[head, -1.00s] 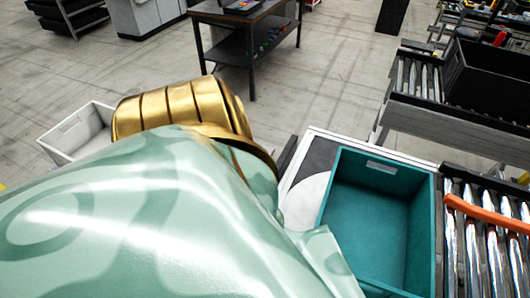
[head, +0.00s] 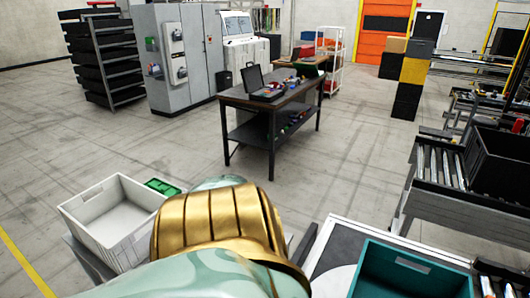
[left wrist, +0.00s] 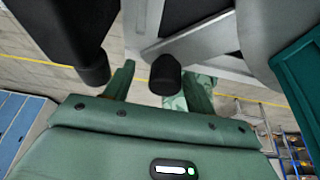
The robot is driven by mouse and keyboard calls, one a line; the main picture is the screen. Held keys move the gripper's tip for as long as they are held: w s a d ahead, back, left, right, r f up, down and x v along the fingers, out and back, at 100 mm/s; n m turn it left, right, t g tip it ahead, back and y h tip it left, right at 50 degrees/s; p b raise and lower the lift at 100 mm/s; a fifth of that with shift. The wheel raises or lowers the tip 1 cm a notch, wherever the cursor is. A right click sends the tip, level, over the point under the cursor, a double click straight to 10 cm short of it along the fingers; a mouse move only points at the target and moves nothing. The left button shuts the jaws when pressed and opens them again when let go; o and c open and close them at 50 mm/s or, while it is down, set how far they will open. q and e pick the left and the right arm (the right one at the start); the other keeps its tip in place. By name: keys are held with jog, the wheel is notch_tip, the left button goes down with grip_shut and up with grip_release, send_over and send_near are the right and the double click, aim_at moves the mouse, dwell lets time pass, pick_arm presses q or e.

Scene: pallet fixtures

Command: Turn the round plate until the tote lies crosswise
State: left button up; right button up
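The teal tote (head: 405,272) is at the bottom right of the head view, cut off by the lower edge. It sits on a fixture with a white rim and dark top. A pale curved part of the round plate (head: 335,284) shows to its left. In the left wrist view a teal tote wall (left wrist: 302,75) is at the right edge. My arm hides the area left of the tote. My right gripper is not in view.
A roller conveyor (head: 496,285) adjoins the tote's right side. A black crate (head: 500,165) stands on another conveyor beyond. A white tote (head: 92,222) stands at left. A dark table (head: 272,105) stands further back. Floor between is open.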

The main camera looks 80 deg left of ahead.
pick_arm(q)
jog(key=v, duration=1.6)
jog(key=shift+a+r, duration=0.1)
jog(key=shift+r, duration=0.05)
